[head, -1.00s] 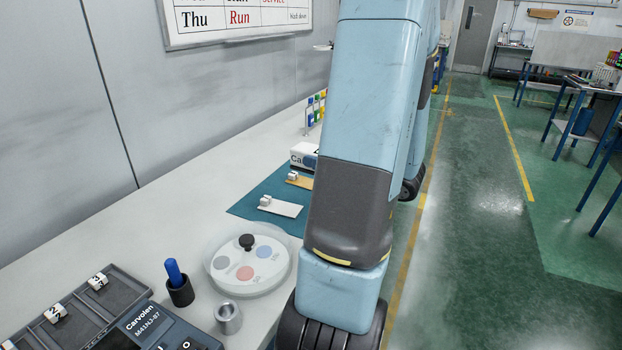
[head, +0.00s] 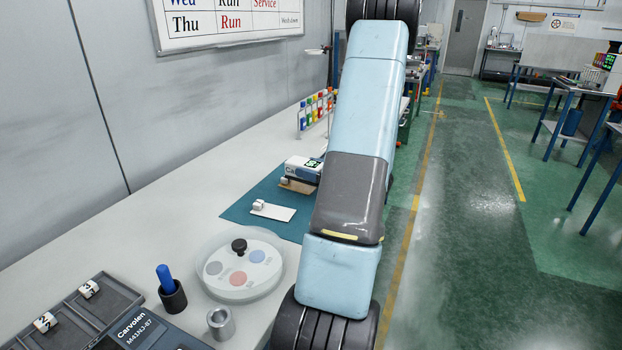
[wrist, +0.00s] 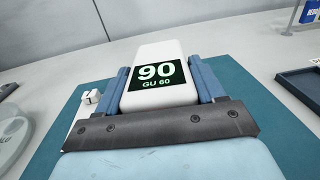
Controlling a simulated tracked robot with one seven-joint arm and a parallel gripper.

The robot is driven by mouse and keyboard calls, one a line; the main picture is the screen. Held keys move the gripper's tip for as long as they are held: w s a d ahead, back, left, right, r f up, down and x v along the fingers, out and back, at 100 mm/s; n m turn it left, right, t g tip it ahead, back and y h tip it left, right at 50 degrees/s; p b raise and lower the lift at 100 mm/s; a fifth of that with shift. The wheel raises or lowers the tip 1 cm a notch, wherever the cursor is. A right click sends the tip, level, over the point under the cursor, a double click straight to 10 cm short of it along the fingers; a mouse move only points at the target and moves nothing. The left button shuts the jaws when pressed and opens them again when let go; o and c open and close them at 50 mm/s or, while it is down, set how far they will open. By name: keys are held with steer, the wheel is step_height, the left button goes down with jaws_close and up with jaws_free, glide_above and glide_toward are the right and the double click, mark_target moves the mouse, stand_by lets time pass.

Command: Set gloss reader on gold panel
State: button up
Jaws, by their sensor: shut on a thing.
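The gloss reader (head: 303,167) is a white block with a dark screen. Its screen reads 90 GU 60 in the wrist view (wrist: 155,50). My gripper (wrist: 160,85) is shut on the gloss reader, with a blue finger on each side of it. In the head view the arm hides most of my gripper. The gold panel (head: 297,187) lies on the teal mat, and its near edge shows just below the reader. The reader covers most of it. I cannot tell whether the reader touches it or hangs slightly above.
A white panel (head: 273,212) with a small white block lies on the teal mat (head: 236,211), nearer than the gold panel. A round disc tray (head: 240,288), a metal cup (head: 221,323) and a colored rack (head: 315,112) stand on the bench.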

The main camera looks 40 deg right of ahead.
steer(key=shift+w+d+f, duration=0.2)
steer(key=shift+w+f, duration=0.1)
steer(key=shift+f, duration=1.55)
steer(key=o, duration=1.4)
steer(key=shift+f, duration=0.1)
steer(key=v, duration=1.2)
steer(key=shift+s, duration=0.1)
